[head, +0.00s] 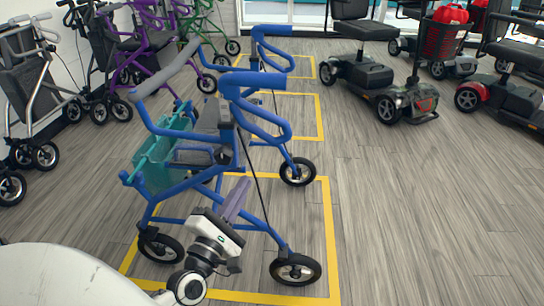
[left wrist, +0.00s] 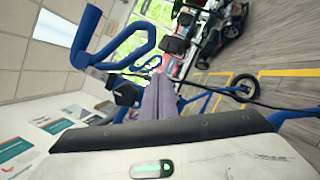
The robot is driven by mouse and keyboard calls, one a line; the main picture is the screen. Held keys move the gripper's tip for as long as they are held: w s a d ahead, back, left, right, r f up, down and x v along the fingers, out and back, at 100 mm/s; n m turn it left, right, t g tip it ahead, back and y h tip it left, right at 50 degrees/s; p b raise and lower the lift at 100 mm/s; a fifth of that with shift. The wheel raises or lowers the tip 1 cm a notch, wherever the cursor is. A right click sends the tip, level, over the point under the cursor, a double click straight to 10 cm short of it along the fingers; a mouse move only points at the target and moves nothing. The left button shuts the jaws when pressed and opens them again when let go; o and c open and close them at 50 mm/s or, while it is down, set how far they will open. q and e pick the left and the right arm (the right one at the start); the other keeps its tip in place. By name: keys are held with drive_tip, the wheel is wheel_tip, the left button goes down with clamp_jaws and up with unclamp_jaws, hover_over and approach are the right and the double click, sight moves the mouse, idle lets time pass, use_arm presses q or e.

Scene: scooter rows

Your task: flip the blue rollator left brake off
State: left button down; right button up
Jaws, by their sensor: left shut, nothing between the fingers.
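The blue rollator (head: 285,129) stands in a yellow floor box in front of me, with a grey backrest bar, a seat and a teal bag (head: 158,170). Its looped blue handles rise at the top; one loop also shows in the left wrist view (left wrist: 146,50). A dark block (left wrist: 125,94) sits on the frame near the fingers there. I cannot clearly make out the left brake lever or its position. My left gripper (head: 243,182) is shut and empty, its purple-grey fingers pointing up beside the frame, below the handles. They also show in the left wrist view (left wrist: 158,77). My right gripper is not in view.
Purple rollator (head: 140,50) and green rollator (head: 200,22) stand behind, grey walkers (head: 28,75) at the left. Mobility scooters (head: 368,77) stand at the right. A thin black cable (head: 252,160) runs down the blue frame. The floor at right front is clear.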

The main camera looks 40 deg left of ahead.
use_arm(q)
drive_tip(key=shift+w, duration=0.1)
drive_tip(key=w+r, duration=0.4)
drive_tip(key=w, duration=0.6)
drive_tip(key=shift+w+d, duration=0.35)
drive_tip(key=shift+w, duration=0.05)
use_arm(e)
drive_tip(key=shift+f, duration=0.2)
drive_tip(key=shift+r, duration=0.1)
